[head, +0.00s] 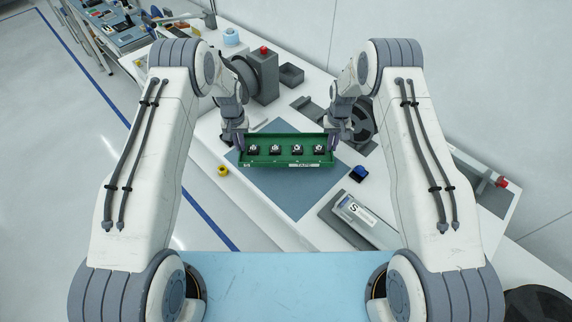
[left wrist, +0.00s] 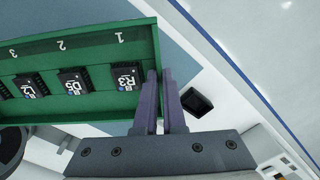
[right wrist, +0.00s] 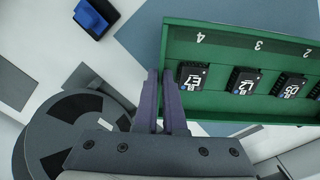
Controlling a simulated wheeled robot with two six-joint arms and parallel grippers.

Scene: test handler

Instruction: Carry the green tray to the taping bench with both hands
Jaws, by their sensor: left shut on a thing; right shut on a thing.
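The green tray (head: 262,161) is level across the middle of the head view, above or on a blue-grey mat (head: 295,196); I cannot tell whether it touches. It holds a row of several black parts, marked R3, D5, L2 and E7 in the wrist views, beside numbers 1 to 4. My left gripper (head: 241,142) is shut on the tray's left end wall. In the left wrist view, its purple fingers pinch the wall (left wrist: 155,45) by number 1. My right gripper (head: 332,142) is shut on the right end wall (right wrist: 165,45), by number 4.
A grey case (head: 350,218) is at front right. A grey machine with a red button (head: 264,50) and dark reels stand behind. Other benches (head: 115,35) stand far left.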

